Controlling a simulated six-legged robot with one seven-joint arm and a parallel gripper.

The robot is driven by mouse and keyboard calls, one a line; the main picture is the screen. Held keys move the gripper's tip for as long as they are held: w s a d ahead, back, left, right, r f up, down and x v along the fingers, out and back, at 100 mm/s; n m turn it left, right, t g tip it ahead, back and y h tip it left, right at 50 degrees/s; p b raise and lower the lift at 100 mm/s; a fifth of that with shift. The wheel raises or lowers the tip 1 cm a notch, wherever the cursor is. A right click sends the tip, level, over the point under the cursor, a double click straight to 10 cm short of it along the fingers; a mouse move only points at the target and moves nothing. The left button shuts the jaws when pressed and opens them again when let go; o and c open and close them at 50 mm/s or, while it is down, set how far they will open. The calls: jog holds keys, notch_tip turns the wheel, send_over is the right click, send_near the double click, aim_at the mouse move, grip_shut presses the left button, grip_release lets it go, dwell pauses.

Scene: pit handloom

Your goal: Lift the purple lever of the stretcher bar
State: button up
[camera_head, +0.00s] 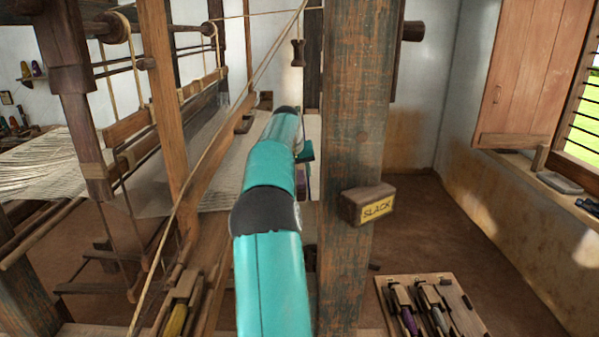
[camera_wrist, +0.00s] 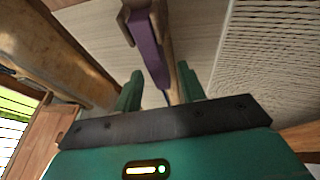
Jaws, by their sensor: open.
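The purple lever (camera_wrist: 147,48) shows in the wrist view, running from a brown bracket (camera_wrist: 128,14) at the top down toward the space between my fingers. A tan wooden bar, apparently the stretcher bar (camera_wrist: 166,45), lies beside and behind it over pale cloth. My gripper (camera_wrist: 160,70) is open, with one green finger on each side of the lever's lower end. I cannot tell whether either finger touches it. In the head view my teal arm and the post hide most of this area; only a small purple sliver shows beside the arm.
A thick worn post (camera_head: 352,120) stands just right of my arm, with a wooden block marked SLACK (camera_head: 367,205) on it. Loom beams and cords fill the left. A wooden tool board (camera_head: 462,312) is at lower right. Brown floor is clear toward the right wall.

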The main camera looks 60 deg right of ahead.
aim_at(300, 181)
grip_shut()
jog(key=shift+r, duration=0.15)
jog(key=shift+s+a+r+t+h, duration=0.1)
jog(key=shift+a+r+t+h, duration=0.2)
jog(key=shift+h, duration=0.35)
jog(key=shift+s+a+r+t+h, duration=0.15)
jog(key=shift+r+t+h, duration=0.15)
jog(key=shift+h, duration=0.35)
jog(key=shift+s+a+r+t+h, duration=0.1)
jog(key=shift+a+r+t+h, duration=0.15)
jog(key=shift+h, duration=0.35)
jog(key=shift+s+a+r+t+h, duration=0.1)
jog(key=shift+a+t+h, duration=0.1)
jog(key=shift+t+h, duration=0.3)
jog(key=h, duration=0.1)
jog(key=a+h, duration=0.1)
jog(key=shift+s+r+m+t+h, duration=0.15)
jog(key=shift+r+m+t+h, duration=0.15)
jog(key=shift+m+t+h, duration=0.1)
jog(key=shift+s+a+r+t+h, duration=0.2)
jog(key=shift+s+a+t+h, duration=0.1)
jog(key=shift+h, duration=0.6)
